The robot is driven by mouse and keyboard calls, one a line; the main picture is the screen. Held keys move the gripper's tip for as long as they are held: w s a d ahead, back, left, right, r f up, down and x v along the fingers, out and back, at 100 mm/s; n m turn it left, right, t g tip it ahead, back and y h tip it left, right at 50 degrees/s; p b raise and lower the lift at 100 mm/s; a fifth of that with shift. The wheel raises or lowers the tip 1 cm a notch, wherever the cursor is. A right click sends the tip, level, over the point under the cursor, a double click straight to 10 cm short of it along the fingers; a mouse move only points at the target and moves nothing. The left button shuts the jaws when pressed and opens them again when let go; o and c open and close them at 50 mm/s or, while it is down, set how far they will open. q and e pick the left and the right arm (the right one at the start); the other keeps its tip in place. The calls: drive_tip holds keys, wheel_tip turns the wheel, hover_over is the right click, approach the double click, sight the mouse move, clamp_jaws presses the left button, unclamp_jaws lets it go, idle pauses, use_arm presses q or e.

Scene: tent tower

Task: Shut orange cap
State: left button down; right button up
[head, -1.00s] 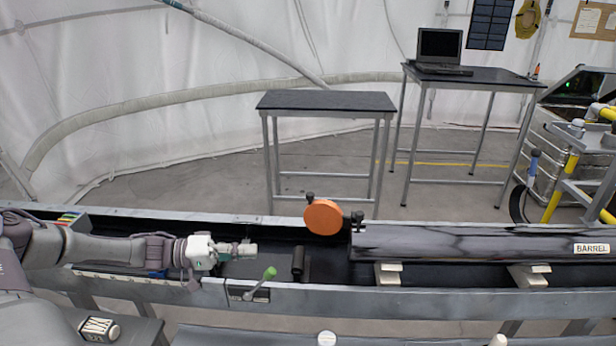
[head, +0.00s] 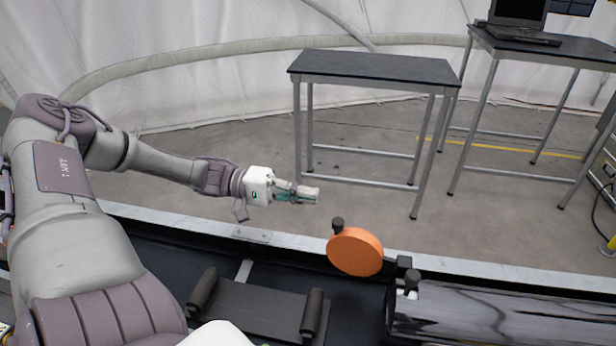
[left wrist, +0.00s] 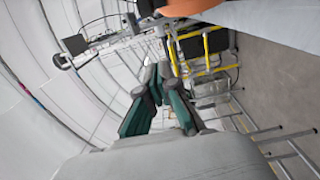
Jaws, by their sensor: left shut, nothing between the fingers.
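The orange cap (head: 355,252) is a round disc with a dark knob on its upper edge. It stands open, swung out to the side of the grey barrel's end (head: 500,315). A dark hinge block (head: 404,268) sits between cap and barrel. My left gripper (head: 314,195) is shut and empty, above and left of the cap and apart from it. In the left wrist view its green fingers (left wrist: 155,80) are together, and an orange part of the cap (left wrist: 190,6) shows at the top edge. My right gripper is not in view.
The barrel lies along a dark trough with a pale metal rim (head: 285,243). A cradle with two dark rollers (head: 255,308) lies left of the barrel's end. A black-topped table (head: 375,68) and a laptop table (head: 545,45) stand behind. Floor between is clear.

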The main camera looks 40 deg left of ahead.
use_arm(q)
drive_tip(key=d+p, duration=0.1)
drive_tip(key=d, duration=0.6)
drive_tip(key=shift+p, duration=0.3)
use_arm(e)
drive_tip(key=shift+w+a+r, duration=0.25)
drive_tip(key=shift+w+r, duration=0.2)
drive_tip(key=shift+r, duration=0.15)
use_arm(q)
drive_tip(key=shift+s+d, duration=0.1)
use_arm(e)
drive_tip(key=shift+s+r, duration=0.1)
